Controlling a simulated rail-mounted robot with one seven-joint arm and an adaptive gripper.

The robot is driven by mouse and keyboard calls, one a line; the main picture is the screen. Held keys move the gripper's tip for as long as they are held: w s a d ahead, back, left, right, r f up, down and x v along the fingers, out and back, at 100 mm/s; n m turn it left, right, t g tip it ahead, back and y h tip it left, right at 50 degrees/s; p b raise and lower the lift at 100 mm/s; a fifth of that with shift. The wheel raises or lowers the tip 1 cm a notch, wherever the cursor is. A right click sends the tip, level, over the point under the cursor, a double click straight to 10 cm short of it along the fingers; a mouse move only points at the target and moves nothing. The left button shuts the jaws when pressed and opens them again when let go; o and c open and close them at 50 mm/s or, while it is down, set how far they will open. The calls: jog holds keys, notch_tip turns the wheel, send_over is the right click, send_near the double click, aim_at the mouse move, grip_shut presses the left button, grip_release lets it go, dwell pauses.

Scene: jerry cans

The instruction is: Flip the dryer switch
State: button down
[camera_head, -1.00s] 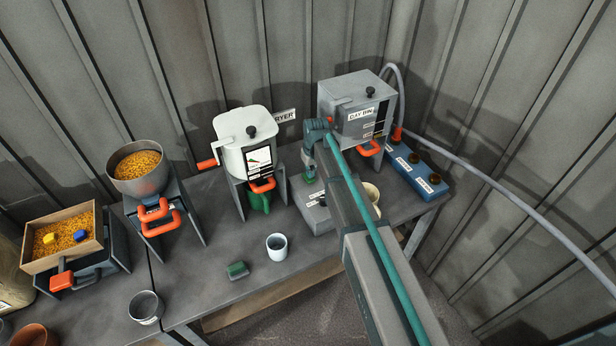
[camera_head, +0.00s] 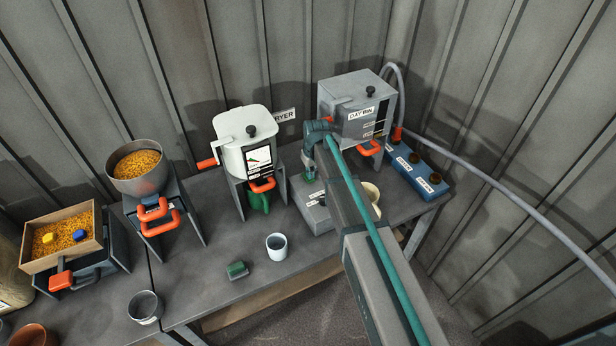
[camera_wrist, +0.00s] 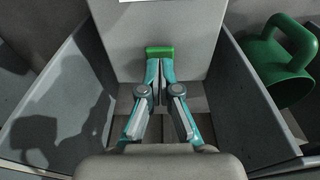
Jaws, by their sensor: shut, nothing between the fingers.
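A grey control box (camera_head: 318,217) with small white labels stands on the bench between the dryer and the day bin. In the wrist view, a small green switch piece (camera_wrist: 159,50) sits on a grey face. My gripper (camera_wrist: 160,70) is shut and empty, its fingertips at the near edge of the green piece; I cannot tell if they touch it. In the head view my gripper (camera_head: 309,172) points down over the back of the control box, and my arm hides part of it. The white dryer (camera_head: 232,160) stands to the left, its sign partly covered.
A green mug (camera_wrist: 280,62) stands under the dryer, right of my gripper in the wrist view. The grey day bin (camera_head: 349,100) and a blue box (camera_head: 417,176) are to the right. A white cup (camera_head: 277,247) and a green block (camera_head: 237,270) lie in front.

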jog(key=shift+f+b, duration=0.35)
jog(key=shift+f, duration=0.45)
dwell(0.4)
jog(key=shift+r+p, duration=1.65)
jog(key=shift+r, duration=1.9)
jog(key=s+d+f+m+g+h, duration=0.1)
jog(key=s+d+f+m, duration=0.3)
jog(key=s+d, duration=0.85)
jog(key=s+d+f+m+g, duration=0.15)
jog(key=s+d+f, duration=0.45)
jog(key=s+d, duration=0.65)
jog(key=s+a+f+g, duration=0.1)
jog(key=s+f+g, duration=0.1)
jog(key=s+f, duration=0.4)
jog(key=s+a+f+g, duration=0.1)
jog(key=s+f, duration=0.5)
jog(key=s, duration=0.8)
jog(key=s+a+f+g+b, duration=0.1)
jog(key=s+f+g, duration=0.2)
jog(key=s+f, duration=0.4)
jog(key=s, duration=0.3)
jog(key=shift+s+m, duration=0.15)
jog(key=shift+m, duration=0.2)
